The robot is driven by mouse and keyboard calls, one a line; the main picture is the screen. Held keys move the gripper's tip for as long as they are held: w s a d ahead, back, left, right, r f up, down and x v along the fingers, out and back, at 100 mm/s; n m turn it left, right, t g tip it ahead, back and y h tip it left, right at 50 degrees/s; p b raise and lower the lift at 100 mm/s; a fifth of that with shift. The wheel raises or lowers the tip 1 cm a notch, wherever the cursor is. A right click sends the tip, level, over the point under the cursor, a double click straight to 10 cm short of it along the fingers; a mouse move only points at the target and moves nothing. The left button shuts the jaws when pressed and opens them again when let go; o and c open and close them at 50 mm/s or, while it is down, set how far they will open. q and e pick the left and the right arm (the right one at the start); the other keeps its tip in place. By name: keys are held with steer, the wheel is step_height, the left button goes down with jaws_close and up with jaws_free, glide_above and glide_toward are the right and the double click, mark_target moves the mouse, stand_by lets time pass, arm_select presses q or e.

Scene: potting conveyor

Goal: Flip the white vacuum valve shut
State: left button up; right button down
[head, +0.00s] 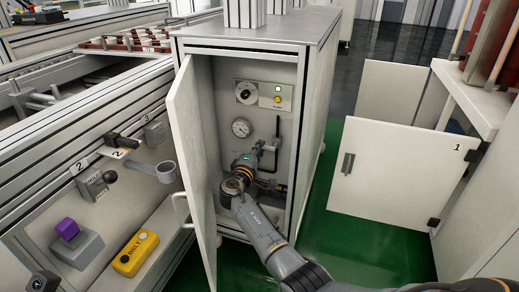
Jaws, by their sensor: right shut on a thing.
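The tall grey cabinet (258,48) stands with its door (190,150) swung open to the left. Inside is a panel with a round gauge (241,128) and a dark pipe (277,132). My right gripper (258,152) reaches into the cabinet, below and right of the gauge, beside the pipe. It is shut on a small part there, which looks like the vacuum valve's handle. The gripper and wrist hide most of it, so its colour and angle cannot be told.
A round dial (246,92) and small lamps sit above the gauge. The open door edge stands close left of my right arm. A conveyor side with a yellow BELT box (136,252) is at left. A white panel marked 1 (400,180) stands right; green floor lies between.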

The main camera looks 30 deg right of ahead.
steer(key=c, duration=1.3)
jaws_free()
steer(key=shift+w, duration=0.1)
steer(key=shift+c, duration=0.2)
steer(key=v, duration=0.7)
steer(key=shift+s+a, duration=0.2)
steer(key=shift+s, duration=0.05)
steer(key=shift+f, duration=0.1)
